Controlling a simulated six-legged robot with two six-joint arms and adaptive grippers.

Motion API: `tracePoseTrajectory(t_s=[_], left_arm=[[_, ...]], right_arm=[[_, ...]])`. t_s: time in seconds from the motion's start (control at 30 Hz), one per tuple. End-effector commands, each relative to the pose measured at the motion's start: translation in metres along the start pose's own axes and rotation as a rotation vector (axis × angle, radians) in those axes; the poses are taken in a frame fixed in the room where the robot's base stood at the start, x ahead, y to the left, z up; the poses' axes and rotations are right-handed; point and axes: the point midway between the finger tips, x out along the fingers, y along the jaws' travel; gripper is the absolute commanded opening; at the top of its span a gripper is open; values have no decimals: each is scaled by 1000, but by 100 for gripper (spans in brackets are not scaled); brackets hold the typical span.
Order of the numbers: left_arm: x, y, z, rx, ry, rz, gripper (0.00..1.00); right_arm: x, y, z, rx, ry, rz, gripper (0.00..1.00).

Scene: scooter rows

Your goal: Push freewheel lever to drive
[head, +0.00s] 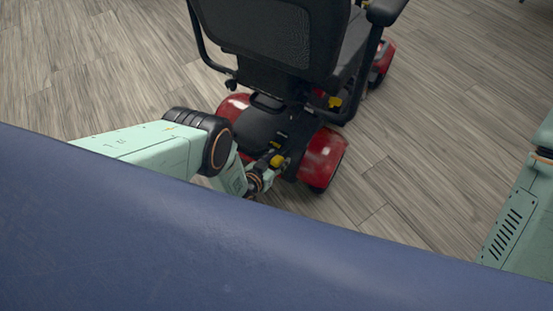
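A mobility scooter with red rear fenders (322,157) and a black seat (270,30) stands ahead of me, its back toward me. A small yellow part (277,161), which looks like the freewheel lever, shows low at its rear. My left gripper (270,172) is at this yellow part, at the scooter's rear between the fenders. The fingers are small and partly hidden by the wrist, so I cannot tell whether they touch the lever or are open. My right arm (515,220) is at the right edge, and its gripper is out of view.
A dark blue surface (220,255) fills the bottom of the view, below my arms. Another yellow part (334,102) sits under the seat. The wood-look floor (420,120) is clear to the left and right of the scooter.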

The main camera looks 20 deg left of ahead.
Motion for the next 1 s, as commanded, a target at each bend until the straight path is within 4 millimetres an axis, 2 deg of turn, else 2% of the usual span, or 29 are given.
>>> tracePoseTrajectory(t_s=[0.07,0.5,1.0], left_arm=[[0,0,0,0,0,0,36],[0,0,0,0,0,0,0],[-2,0,0,0,-7,0,0]], right_arm=[[0,0,0,0,0,0,55],[0,0,0,0,0,0,55],[-2,0,0,0,0,0,55]])
